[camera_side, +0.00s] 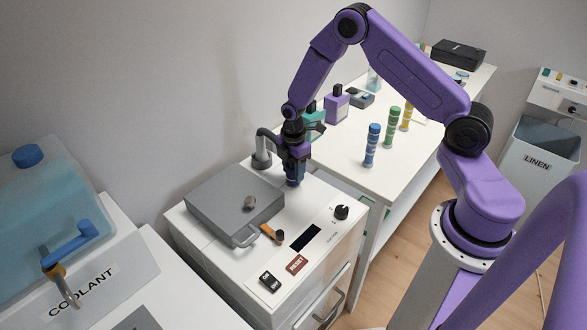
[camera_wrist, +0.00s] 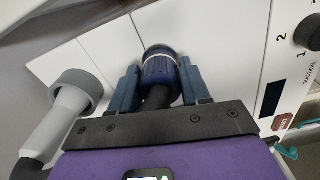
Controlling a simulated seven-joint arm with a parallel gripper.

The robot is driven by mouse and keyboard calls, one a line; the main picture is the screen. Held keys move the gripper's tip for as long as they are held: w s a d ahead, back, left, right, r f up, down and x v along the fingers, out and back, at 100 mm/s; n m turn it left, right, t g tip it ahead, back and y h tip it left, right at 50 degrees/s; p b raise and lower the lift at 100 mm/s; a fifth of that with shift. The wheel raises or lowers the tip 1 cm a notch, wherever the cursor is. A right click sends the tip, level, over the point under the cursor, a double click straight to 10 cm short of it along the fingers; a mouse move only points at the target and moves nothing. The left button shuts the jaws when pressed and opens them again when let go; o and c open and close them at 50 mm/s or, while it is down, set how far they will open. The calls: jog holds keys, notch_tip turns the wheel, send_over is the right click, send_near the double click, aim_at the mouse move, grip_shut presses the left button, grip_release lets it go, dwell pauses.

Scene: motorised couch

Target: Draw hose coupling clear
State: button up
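The hose coupling (camera_wrist: 160,70) is a dark blue ribbed collar with a pale ring. In the wrist view it stands at the white cabinet top, and a black hose comes from it towards my gripper. My gripper (camera_wrist: 160,82) has one blue-grey finger on each side of it. Little or no gap shows, and I cannot tell whether the fingers press on it. In the side view my gripper (camera_side: 293,170) points down at the back of the cabinet, with the blue coupling (camera_side: 293,181) below it. The coupling's seat is largely hidden.
A grey elbow pipe (camera_side: 262,150) stands close left of my gripper; it also shows in the wrist view (camera_wrist: 75,95). A grey lidded box (camera_side: 233,205) sits on the cabinet. Coloured cylinders (camera_side: 372,145) stand on the table behind. A coolant tank (camera_side: 50,210) is at left.

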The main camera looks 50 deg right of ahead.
aim_at(293, 166)
jog(key=c, duration=0.7)
jog(key=shift+r, duration=1.8)
grip_shut()
jog(key=shift+r, duration=3.5)
